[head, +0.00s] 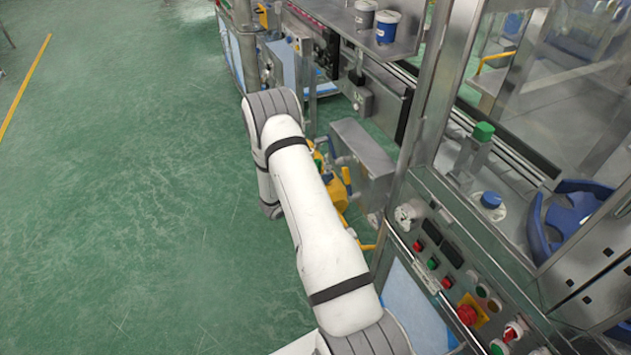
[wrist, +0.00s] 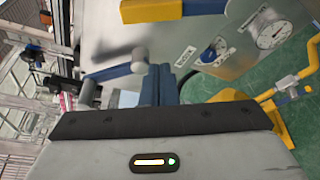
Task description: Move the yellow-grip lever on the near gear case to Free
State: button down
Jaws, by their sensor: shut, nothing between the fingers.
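The near gear case (head: 362,150) is a grey metal box right of my arm in the head view. Its bare metal face (wrist: 240,62) fills the upper part of the wrist view. A thick yellow bar (wrist: 150,10) with a blue section crosses the top of the wrist view, cut off by the frame; I cannot tell if it is the lever's grip. My gripper is shut and empty; contact with the hub cannot be told. My arm hides the gripper in the head view.
Yellow pipework (wrist: 284,92) stands at the right. A control panel (head: 455,262) with buttons lies right of my arm. The green floor (head: 120,200) on the left is open.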

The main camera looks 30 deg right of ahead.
jog(key=s+d+r+p, duration=0.1)
jog(key=s+d+p, duration=0.1)
jog(key=s, duration=0.1)
jog(key=shift+d+r, duration=0.1)
jog(key=shift+r, duration=0.25)
jog(key=shift+w, duration=0.1)
